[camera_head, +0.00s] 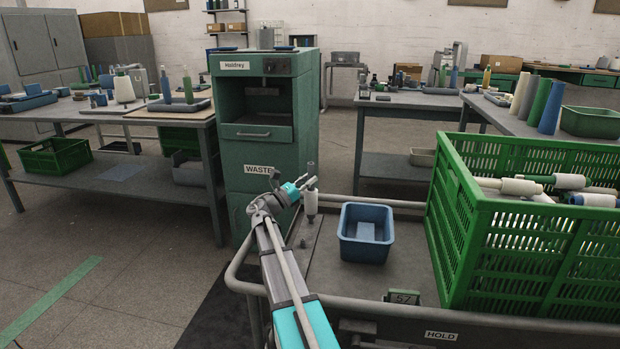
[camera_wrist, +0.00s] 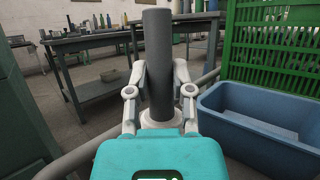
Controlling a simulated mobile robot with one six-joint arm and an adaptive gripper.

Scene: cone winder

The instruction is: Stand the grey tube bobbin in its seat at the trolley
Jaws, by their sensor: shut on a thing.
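The grey tube bobbin (camera_wrist: 157,55) stands about upright between the fingers of my gripper (camera_wrist: 159,92) in the wrist view. A white band shows low on it, behind the gripper body. In the head view my gripper (camera_head: 306,186) is shut on the bobbin (camera_head: 311,203) over the left part of the trolley (camera_head: 400,283). A narrow dark strip (camera_head: 312,240) with small grey posts lies on the trolley under the bobbin. I cannot tell whether the bobbin's lower end touches it.
A blue bin (camera_head: 345,249) stands on the trolley just right of the bobbin. A tall green crate (camera_head: 470,262) with several bobbins fills the trolley's right side. The trolley's rail (camera_head: 248,255) runs along its left edge. A green waste cabinet (camera_head: 262,140) stands behind.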

